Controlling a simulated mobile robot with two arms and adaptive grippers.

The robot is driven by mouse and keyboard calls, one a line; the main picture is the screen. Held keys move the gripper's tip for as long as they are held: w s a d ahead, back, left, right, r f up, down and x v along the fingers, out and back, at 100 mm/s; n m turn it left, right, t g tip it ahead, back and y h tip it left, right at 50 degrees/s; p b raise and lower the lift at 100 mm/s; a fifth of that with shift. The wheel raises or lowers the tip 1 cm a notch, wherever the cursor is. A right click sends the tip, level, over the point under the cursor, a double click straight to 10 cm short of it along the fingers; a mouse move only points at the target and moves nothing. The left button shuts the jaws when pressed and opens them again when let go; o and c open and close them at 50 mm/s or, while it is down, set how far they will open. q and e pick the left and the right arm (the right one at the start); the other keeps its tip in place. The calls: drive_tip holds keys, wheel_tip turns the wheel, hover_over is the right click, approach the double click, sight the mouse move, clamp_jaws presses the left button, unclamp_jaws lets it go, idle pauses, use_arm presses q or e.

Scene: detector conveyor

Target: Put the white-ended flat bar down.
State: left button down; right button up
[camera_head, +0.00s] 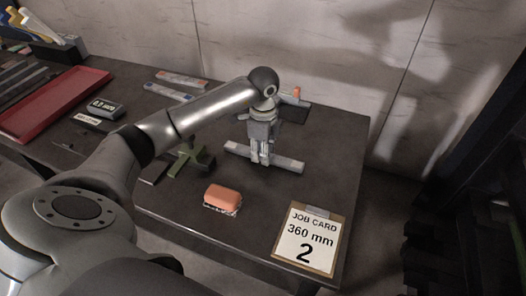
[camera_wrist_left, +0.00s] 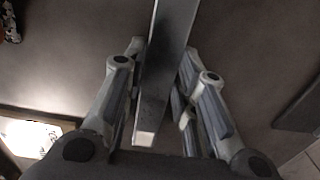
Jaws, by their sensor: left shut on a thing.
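The white-ended flat bar (camera_head: 287,164) is a grey bar with pale ends, lying crosswise in my left gripper (camera_head: 262,158) over the right part of the dark table (camera_head: 180,222). My left gripper is shut on the bar near its middle and points down. In the left wrist view the bar (camera_wrist_left: 165,55) runs between the two fingers, its pale end near the palm side. I cannot tell whether its underside touches the table. My right gripper is not in view.
An orange block (camera_head: 222,197) and a job card reading 360 mm, 2 (camera_head: 308,240) lie nearer the front. A green stand (camera_head: 190,160) is left of the bar. Two bars (camera_head: 182,79) (camera_head: 168,92) lie behind my arm. A red tray (camera_head: 55,105) is far left.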

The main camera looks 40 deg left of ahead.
use_arm(q)
drive_tip(key=shift+w+f, duration=0.1)
drive_tip(key=shift+f, duration=0.2)
drive_tip(key=shift+f, duration=0.1)
drive_tip(key=c, duration=1.2)
unclamp_jaws()
drive_tip(key=shift+o, duration=0.2)
wheel_tip(320, 180, up, 12)
drive_tip(key=b, duration=0.1)
